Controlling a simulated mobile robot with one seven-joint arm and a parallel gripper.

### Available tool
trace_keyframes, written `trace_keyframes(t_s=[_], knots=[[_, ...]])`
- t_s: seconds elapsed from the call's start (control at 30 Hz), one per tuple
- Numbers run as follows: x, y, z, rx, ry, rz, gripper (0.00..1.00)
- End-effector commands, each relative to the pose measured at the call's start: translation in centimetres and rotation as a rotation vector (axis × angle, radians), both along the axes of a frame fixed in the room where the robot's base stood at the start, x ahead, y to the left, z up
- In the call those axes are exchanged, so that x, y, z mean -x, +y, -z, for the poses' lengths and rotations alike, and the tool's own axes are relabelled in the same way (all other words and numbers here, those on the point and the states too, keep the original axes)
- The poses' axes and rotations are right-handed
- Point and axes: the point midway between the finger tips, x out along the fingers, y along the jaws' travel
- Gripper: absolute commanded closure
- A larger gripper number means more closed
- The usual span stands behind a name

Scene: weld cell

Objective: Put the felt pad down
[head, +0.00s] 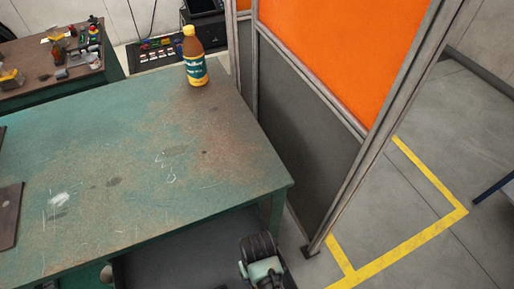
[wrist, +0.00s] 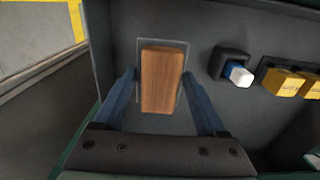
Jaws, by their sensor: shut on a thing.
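The felt pad (wrist: 162,78) shows in the wrist view as an oblong block with a brown, wood-like top. My gripper (wrist: 160,76) is shut on it, with one blue finger at each long side. Behind the block is a grey rectangle with a pale edge (wrist: 184,92), on a dark grey surface. I cannot tell whether the block touches that surface. Its underside is hidden. In the head view neither the pad nor the fingers can be made out.
In the wrist view, a blue and white piece (wrist: 239,74) and yellow pieces (wrist: 283,82) sit in dark holders on the right. In the head view, a brown bottle (head: 194,62) stands on the worn green table (head: 120,160). An orange screen (head: 335,55) stands to the right.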

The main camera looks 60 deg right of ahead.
Motion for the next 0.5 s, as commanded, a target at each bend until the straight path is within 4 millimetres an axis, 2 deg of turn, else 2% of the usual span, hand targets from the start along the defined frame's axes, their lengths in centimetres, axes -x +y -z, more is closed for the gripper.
trace_keyframes(t_s=[0.03, 0.23, 0.4, 0.5], knots=[[0.0, 0.0, 0.9, -0.001, 0.001, 0.0, 0.86], [-0.1, 0.0, 2.9, 0.001, -0.001, -0.001, 0.86], [-0.1, 0.0, 5.5, 0.0, 0.0, -0.001, 0.86], [-0.1, 0.0, 6.1, 0.002, -0.001, -0.002, 0.86]])
